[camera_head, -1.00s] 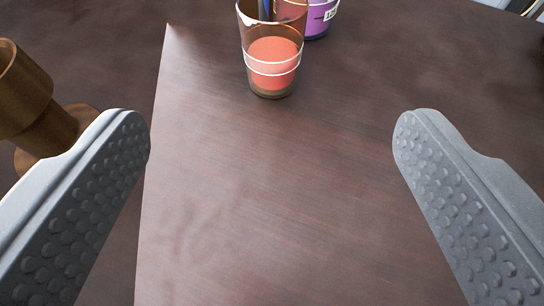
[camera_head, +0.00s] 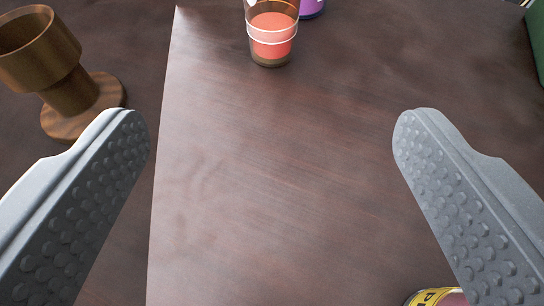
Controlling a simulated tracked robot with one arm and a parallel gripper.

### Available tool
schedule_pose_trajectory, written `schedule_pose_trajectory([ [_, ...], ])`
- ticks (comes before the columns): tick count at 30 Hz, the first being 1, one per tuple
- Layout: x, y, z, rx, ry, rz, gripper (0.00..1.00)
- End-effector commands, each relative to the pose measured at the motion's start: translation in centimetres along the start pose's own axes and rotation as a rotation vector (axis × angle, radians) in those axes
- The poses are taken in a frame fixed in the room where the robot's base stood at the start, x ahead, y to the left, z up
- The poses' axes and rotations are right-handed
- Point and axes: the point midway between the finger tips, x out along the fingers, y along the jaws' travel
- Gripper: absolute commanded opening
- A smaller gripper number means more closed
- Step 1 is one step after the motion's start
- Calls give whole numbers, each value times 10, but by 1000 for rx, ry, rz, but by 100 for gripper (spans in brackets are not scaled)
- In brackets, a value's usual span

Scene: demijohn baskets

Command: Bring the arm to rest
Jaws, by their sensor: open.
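My gripper (camera_head: 271,130) is open and empty, with its two grey studded fingers wide apart at the left and right of the view. Between them is the bare dark wooden top (camera_head: 270,190). A glass with orange-red content (camera_head: 271,37) stands on that top, beyond the fingertips and apart from them; its upper part is cut off by the top edge of the view.
A brown goblet-shaped wooden vessel (camera_head: 66,75) stands at the left, close to the left finger in the picture. A purple container (camera_head: 312,8) is partly visible behind the glass. A green object (camera_head: 537,35) is at the right edge. A yellow-labelled item (camera_head: 434,297) shows at the bottom right.

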Motion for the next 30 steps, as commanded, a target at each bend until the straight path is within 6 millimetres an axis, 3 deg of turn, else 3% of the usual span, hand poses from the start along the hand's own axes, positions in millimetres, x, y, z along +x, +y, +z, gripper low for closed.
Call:
schedule_pose_trajectory([
  [13,-1,0,-1,-1,2,0,77],
  [17,-3,2,-17,-12,9,6,77],
  [23,-24,4,-82,-48,19,33,77],
  [30,-78,-3,-178,-63,41,74,77],
])
